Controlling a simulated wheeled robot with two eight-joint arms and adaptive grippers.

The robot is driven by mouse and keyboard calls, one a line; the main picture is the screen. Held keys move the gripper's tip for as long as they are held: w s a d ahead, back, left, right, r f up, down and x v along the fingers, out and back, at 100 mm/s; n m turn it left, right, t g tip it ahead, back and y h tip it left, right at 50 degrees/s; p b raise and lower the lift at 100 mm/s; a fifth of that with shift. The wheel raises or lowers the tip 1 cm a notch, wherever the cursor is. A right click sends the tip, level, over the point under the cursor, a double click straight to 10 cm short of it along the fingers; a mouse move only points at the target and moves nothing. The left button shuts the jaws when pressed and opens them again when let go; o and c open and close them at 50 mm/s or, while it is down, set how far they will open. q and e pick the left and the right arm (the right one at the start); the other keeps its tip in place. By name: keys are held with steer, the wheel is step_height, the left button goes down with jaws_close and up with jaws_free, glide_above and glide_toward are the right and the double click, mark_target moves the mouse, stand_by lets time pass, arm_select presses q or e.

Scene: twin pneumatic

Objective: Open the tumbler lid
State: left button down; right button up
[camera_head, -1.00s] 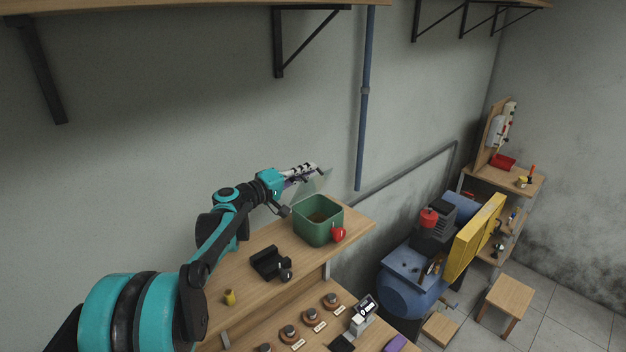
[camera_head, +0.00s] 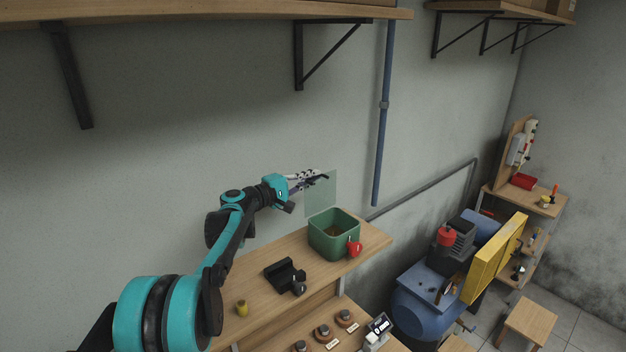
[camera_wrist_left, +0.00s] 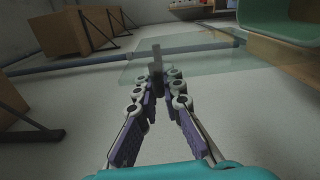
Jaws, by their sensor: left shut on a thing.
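The green tumbler (camera_head: 326,247) is an open-topped square box on the wooden bench, with something brown inside. It also shows at the top right of the left wrist view (camera_wrist_left: 285,26). Its clear, slightly green lid (camera_head: 321,197) stands raised, about upright, at the wall side of the box. The lid (camera_wrist_left: 200,65) spreads beyond the fingertips in the left wrist view. My left gripper (camera_head: 321,177) is at the upper part of the lid. Its fingers (camera_wrist_left: 159,84) are closed on a dark upright handle (camera_wrist_left: 157,60) on the lid. My right gripper is out of view.
A red piece (camera_head: 354,247) sits on the tumbler's front right side. A black holder (camera_head: 284,274) and a small yellow item (camera_head: 242,308) stand on the bench (camera_head: 262,249). A blue pipe (camera_head: 379,150) runs down the wall behind. A shelf overhangs above.

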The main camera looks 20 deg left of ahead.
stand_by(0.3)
arm_select(q)
steer(key=c, duration=1.6)
jaws_free()
steer(key=shift+c, duration=0.2)
steer(key=shift+a, duration=0.1)
steer(key=v, duration=1.2)
steer(key=shift+f, duration=0.15)
